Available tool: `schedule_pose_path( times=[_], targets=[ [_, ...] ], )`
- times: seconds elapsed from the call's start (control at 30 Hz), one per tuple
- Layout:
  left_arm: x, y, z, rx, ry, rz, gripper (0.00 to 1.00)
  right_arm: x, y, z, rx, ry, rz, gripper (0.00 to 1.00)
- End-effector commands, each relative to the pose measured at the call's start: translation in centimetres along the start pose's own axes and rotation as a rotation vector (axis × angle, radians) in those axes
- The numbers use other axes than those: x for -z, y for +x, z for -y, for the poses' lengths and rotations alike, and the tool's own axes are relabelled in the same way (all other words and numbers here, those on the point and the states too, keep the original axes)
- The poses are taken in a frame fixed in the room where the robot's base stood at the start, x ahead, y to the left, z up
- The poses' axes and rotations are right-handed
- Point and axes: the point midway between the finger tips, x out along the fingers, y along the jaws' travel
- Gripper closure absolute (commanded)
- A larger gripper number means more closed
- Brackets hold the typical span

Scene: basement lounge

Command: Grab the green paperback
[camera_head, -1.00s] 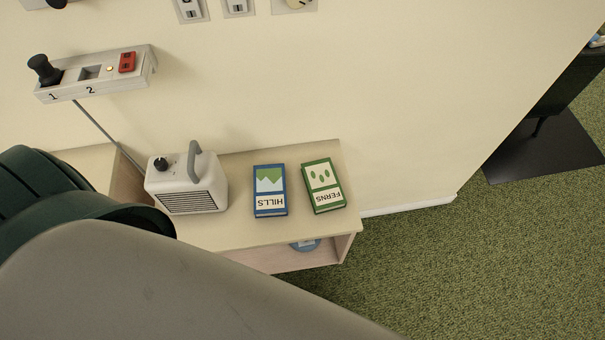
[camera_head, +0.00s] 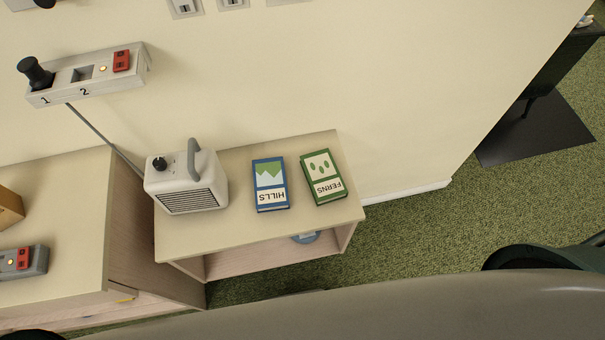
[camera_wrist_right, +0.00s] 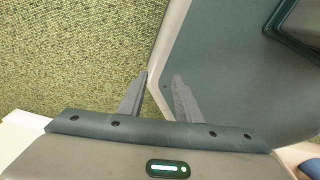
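The green paperback (camera_head: 322,177), with "FERNS" on its cover, lies flat on the low shelf unit's top near its right end in the head view. A blue book (camera_head: 270,184) labelled "HILLS" lies just left of it, with a narrow gap between them. My right gripper (camera_wrist_right: 162,76) shows in the right wrist view with its two fingers apart and nothing between them. It is over green carpet and parts of my own body, and no book is in that view. My left gripper is not in view.
A white heater-like box (camera_head: 187,184) with a grey handle stands left of the books on the shelf unit (camera_head: 232,237). A taller cabinet (camera_head: 75,205) adjoins on the left. The wall is behind. Green carpet (camera_head: 420,225) is open to the right.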

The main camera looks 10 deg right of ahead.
Motion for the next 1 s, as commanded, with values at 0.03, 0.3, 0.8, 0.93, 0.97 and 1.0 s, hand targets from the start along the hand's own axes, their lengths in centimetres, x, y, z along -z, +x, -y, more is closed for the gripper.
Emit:
schedule_pose_path(
  times=[0.03,0.3,0.8,0.93,0.97,1.0],
  targets=[
    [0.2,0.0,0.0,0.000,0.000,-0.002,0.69,-0.2,0.0,-0.1,-0.001,-0.001,0.002,0.69],
    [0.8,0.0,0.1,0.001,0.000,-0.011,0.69,-0.8,-0.1,-0.5,-0.005,-0.003,0.010,0.69],
    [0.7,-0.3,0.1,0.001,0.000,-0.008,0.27,3.4,-1.5,-0.6,-0.006,0.002,-0.015,0.09],
    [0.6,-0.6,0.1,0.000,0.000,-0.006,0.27,7.1,-3.5,-0.6,-0.007,0.007,-0.036,0.09],
    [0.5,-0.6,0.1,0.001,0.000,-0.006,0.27,8.1,-4.1,-0.6,-0.007,0.008,-0.041,0.09],
    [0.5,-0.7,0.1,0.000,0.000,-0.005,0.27,9.4,-5.0,-0.7,-0.007,0.009,-0.048,0.09]
  ],
)
